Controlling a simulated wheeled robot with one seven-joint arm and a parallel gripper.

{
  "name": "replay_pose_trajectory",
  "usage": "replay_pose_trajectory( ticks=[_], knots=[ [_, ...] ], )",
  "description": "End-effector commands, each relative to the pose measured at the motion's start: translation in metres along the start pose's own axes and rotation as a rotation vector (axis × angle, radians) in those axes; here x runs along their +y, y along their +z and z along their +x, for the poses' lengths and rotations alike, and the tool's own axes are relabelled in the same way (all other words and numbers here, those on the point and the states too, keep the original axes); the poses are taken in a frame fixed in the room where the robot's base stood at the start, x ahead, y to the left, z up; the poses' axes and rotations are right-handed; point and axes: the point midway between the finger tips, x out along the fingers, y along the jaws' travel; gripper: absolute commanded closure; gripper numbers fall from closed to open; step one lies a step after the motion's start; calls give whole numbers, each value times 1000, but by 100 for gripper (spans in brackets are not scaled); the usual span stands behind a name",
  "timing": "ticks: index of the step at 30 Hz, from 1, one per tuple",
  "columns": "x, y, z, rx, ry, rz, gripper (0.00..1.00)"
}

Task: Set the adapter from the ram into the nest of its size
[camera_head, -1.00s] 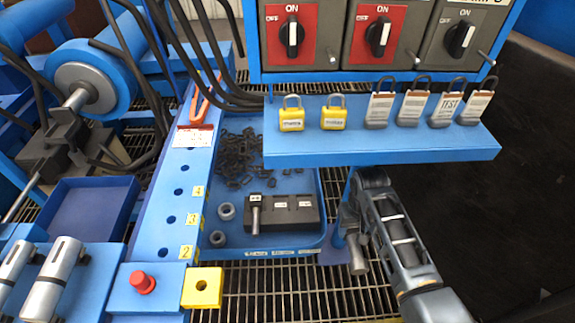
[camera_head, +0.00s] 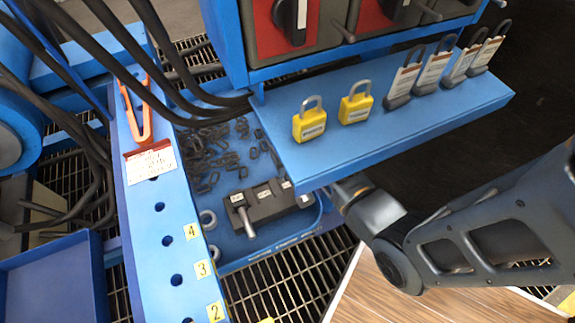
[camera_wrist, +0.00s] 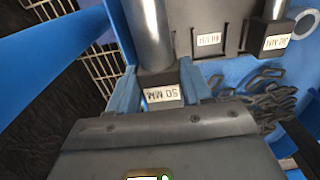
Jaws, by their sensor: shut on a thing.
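The adapter (camera_wrist: 148,38) is a grey metal cylinder on a dark block marked 50 MM. In the wrist view, my gripper (camera_wrist: 165,90) is shut on that dark block, with a finger on each side. The dark nest rack (camera_head: 272,207) lies in the blue tray, and it also shows in the wrist view (camera_wrist: 228,17). The held adapter is at the rack's left end in the wrist view; I cannot tell if it is seated or above it. A thinner adapter (camera_wrist: 272,12), its block apparently marked 30 MM, stands at the rack's other end. The middle nest looks empty.
The blue shelf (camera_head: 400,110) with several padlocks overhangs the tray and hides part of my wrist. Dark chain links (camera_head: 215,160) lie behind the rack. Two rings (camera_head: 208,220) lie left of it. A numbered blue rail (camera_head: 150,220) borders the tray's left side.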

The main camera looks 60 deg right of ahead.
Motion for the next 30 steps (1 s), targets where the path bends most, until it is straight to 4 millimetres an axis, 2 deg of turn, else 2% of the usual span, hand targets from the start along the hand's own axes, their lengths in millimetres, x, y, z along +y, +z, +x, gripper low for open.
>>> replay_pose_trajectory(
  ticks=[30],
  knots=[
    [0,-1,45,2,0,0,100]
  ],
)
